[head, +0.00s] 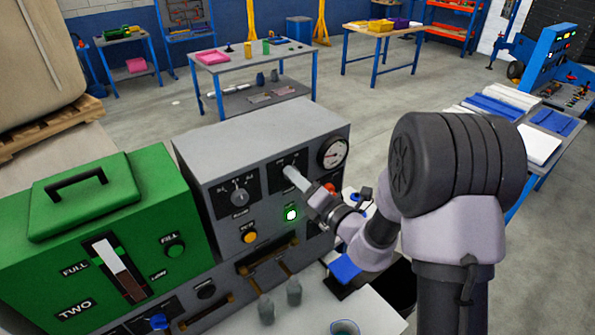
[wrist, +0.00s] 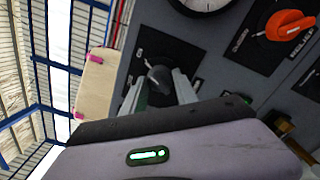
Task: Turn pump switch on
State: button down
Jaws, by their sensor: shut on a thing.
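A grey control panel (head: 225,150) carries a dark square plate with a black rotary knob (wrist: 160,76), seen in the wrist view. My gripper (head: 292,174) reaches this plate from the front right, and its fingers (wrist: 161,88) are closed on either side of the knob. In the head view my gripper hides most of that knob. A second black rotary switch (head: 239,196) sits on the plate to the left. I cannot read the labels, so I cannot tell which one is the pump switch. A green lamp (head: 291,215) is lit below my gripper.
A round gauge (head: 332,152) sits right of the gripped knob; it also shows in the wrist view (wrist: 205,3). An orange-red handle (wrist: 289,25) is nearby. A yellow button (head: 249,236) is lower left. A green unit (head: 50,250) stands left, with small bottles (head: 266,308) in front.

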jog(key=shift+m+p, duration=0.4)
jog(key=shift+m, duration=0.1)
jog(key=c, duration=0.9)
grip_release()
jog(key=shift+c, duration=0.2)
jog(key=p+v, duration=0.6)
jog(key=v, duration=1.1)
jog(key=shift+s+d+p, duration=0.2)
jog(key=shift+p, duration=0.1)
